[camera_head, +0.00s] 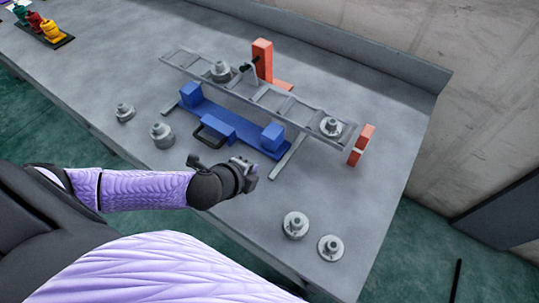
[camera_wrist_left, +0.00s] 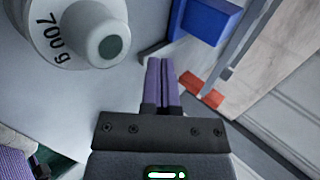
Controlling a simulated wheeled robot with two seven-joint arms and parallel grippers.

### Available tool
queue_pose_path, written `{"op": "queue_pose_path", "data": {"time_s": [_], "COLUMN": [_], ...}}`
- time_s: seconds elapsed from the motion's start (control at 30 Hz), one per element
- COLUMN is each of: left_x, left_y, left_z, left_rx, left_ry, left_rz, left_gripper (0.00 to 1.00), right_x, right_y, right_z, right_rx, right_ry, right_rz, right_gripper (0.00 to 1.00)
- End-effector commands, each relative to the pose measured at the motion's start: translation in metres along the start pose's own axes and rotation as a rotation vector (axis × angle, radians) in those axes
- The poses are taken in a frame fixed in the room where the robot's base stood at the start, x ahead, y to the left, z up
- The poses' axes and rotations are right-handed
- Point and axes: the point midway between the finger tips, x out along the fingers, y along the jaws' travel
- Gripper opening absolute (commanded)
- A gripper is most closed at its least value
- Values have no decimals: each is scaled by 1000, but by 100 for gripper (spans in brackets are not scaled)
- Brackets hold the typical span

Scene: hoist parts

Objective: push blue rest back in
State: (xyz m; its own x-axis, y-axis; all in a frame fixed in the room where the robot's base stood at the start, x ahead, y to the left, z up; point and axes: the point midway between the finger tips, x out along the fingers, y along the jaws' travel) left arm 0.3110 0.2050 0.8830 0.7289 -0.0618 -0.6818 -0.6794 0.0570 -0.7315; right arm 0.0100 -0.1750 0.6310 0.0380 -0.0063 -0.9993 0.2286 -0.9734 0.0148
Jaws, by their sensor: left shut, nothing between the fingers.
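The blue rest (camera_head: 228,119) is a long blue bar with a raised block at each end and a black handle (camera_head: 208,140) on its front side. It lies on the grey table along the front of the ladder-like metal beam (camera_head: 262,97), partly sticking out in front of it. My left gripper (camera_head: 248,168) is just in front of the rest, near the handle, apparently apart from it. In the left wrist view its purple fingers (camera_wrist_left: 162,84) are shut together and empty. One blue block (camera_wrist_left: 207,18) shows there beyond the fingertips. My right gripper is out of view.
A weight (camera_head: 220,71) and another weight (camera_head: 331,126) sit on the beam. Loose weights (camera_head: 162,135) stand left of my gripper and others (camera_head: 295,225) stand at the front right. A 700 g weight (camera_wrist_left: 82,32) is close in the wrist view. An orange post (camera_head: 263,60) stands behind the beam.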

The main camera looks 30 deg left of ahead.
Motion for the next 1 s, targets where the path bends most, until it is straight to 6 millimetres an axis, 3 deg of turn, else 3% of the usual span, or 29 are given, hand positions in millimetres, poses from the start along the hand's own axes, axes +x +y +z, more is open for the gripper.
{"op": "queue_pose_path", "data": {"time_s": [0.17,0.3,0.83,1.0], "left_x": [41,54,65,87], "left_y": [2,-18,-29,-50], "left_z": [0,0,0,0], "left_rx": [0,2,1,0], "left_ry": [0,0,0,-1], "left_rz": [-3,-5,-2,-5], "left_gripper": [0,0,0,0], "right_x": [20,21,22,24], "right_y": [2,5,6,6], "right_z": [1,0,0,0], "right_rx": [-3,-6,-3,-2], "right_ry": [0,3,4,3], "right_rz": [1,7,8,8], "right_gripper": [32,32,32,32]}}
